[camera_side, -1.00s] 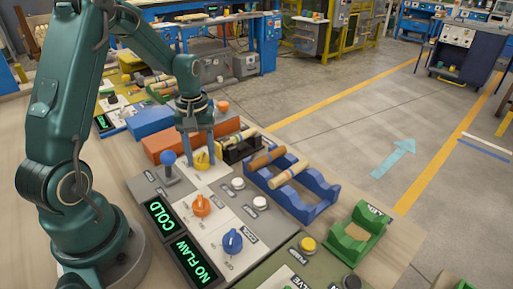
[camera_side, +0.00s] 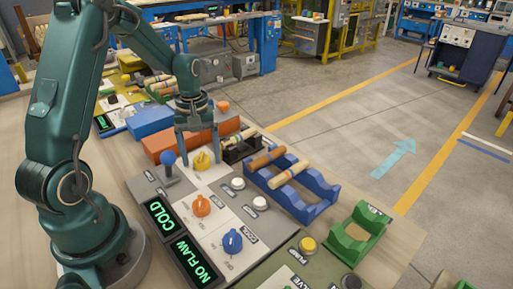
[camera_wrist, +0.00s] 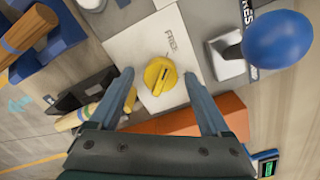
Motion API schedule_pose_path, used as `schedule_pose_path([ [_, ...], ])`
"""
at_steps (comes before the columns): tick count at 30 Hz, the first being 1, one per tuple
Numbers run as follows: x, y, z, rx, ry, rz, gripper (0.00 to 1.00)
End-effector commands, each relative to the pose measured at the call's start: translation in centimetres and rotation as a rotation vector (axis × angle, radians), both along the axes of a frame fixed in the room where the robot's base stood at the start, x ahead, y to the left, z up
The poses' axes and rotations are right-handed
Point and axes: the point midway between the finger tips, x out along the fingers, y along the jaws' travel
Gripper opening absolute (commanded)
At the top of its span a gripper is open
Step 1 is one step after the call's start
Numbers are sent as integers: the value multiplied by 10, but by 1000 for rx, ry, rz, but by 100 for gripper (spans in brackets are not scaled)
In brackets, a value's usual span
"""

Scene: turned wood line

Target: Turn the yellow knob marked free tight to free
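The yellow knob (camera_side: 202,160) sits on a white panel plate (camera_wrist: 135,42) in the middle of the wrist view. It also shows in the wrist view (camera_wrist: 159,77). Its raised ridge slants, and the end with a dark mark points up and right, roughly toward the printed word FREE (camera_wrist: 172,42). The tight mark is not visible. My gripper (camera_side: 198,158) is open over the knob. In the wrist view its two fingers stand on either side of the knob, with clear gaps to it.
A blue ball-topped lever (camera_side: 168,159) stands close left of the knob. An orange knob (camera_side: 201,205) and a blue knob (camera_side: 232,241) are nearer the camera. A blue rack (camera_side: 318,190) with turned wood pieces lies right. An orange block (camera_side: 165,145) lies behind.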

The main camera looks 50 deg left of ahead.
Motion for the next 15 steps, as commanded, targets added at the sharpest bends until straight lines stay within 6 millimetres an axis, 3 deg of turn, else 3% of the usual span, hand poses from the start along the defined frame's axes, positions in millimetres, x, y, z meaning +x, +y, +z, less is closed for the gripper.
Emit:
schedule_pose_path([
  [7, 0, 0, 4, 1, 1, -2, 81],
  [15, 1, 0, 40, 2, -2, -1, 81],
])
